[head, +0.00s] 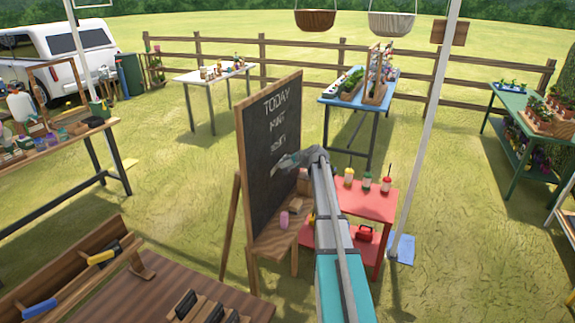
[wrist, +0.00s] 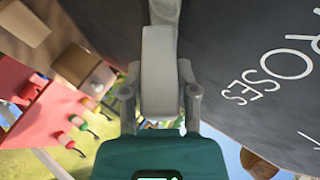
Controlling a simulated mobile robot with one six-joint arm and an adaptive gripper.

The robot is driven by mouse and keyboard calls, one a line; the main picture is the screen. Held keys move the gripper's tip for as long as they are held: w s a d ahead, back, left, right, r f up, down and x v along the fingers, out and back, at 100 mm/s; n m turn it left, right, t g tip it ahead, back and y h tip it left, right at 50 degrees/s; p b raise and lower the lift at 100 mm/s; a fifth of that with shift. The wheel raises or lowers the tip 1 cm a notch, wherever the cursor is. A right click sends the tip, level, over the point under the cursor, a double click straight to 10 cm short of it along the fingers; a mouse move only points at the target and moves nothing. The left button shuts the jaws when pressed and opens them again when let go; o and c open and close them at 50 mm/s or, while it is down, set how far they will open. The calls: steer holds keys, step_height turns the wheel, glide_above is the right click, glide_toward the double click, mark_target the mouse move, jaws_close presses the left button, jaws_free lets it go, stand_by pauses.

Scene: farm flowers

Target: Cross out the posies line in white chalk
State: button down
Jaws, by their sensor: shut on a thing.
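A blackboard (head: 265,185) in a wooden frame stands upright, with white writing: TODAY at the top, MINT below it, and a third, small line (head: 279,144). In the wrist view the board (wrist: 225,45) shows part of the posies line (wrist: 265,78), its letters turned on their side. My gripper (head: 285,161) is at the board's face, just below the third line in the head view. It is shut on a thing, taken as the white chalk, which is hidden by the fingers. I cannot tell whether the tip touches the board. I see no stroke across the posies line.
A wooden ledge (head: 275,242) at the board's foot holds a pink jar (head: 284,220) and a small block. A red table (head: 368,205) with several bottles stands to the right of my arm. A wooden bench (head: 165,290) is at front left.

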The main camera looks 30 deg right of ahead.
steer(key=shift+w+d, duration=0.1)
steer(key=shift+d, duration=0.1)
steer(key=shift+a, duration=0.15)
stand_by(0.5)
steer(key=shift+s+a, duration=0.6)
steer(key=shift+a, duration=0.2)
steer(key=shift+s+a, duration=0.55)
steer(key=shift+a, duration=0.2)
steer(key=shift+s+d, duration=0.95)
steer(key=shift+s, duration=0.25)
steer(key=shift+s+d, duration=0.9)
steer(key=shift+s, duration=0.25)
steer(key=shift+s+d, duration=0.9)
steer(key=shift+s, duration=0.3)
